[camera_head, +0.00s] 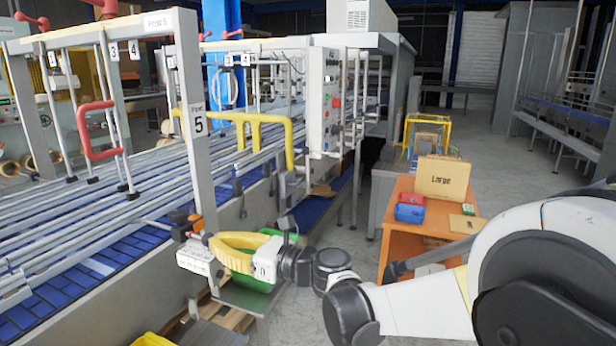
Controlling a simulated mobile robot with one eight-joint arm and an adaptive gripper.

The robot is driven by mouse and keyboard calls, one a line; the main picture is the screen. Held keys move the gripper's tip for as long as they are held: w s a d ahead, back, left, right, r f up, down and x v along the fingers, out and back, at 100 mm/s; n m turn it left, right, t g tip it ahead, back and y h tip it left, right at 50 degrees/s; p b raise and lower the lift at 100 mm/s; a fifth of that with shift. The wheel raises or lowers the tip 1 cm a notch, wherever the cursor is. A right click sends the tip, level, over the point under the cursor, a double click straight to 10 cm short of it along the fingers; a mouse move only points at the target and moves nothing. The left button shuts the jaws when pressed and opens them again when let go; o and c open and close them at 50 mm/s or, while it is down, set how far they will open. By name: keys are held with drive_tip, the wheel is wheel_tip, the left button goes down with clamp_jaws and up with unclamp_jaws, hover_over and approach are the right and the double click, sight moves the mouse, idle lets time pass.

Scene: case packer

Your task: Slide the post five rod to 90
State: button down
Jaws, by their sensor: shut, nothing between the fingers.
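The post labelled 5 (198,122) stands upright at the near edge of the conveyor, in the middle left of the head view. A black clamp with orange parts (183,230) sits low by this post. A small white plate with print too small to read (196,260) is just below it. I cannot clearly pick out the post five rod or any reading at 90. My gripper (213,250), with yellow fingers, is shut and empty just right of the clamp and plate. Whether its fingertips touch them cannot be told.
The conveyor with long metal rails (120,190) fills the left. A yellow bent bar (240,118) and a grey control panel (325,95) stand beyond. A green bin (255,282) is under my gripper.

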drive_tip(key=v, duration=1.3)
drive_tip(key=shift+s+d, duration=0.2)
drive_tip(key=shift+d, duration=0.15)
idle(6.3)
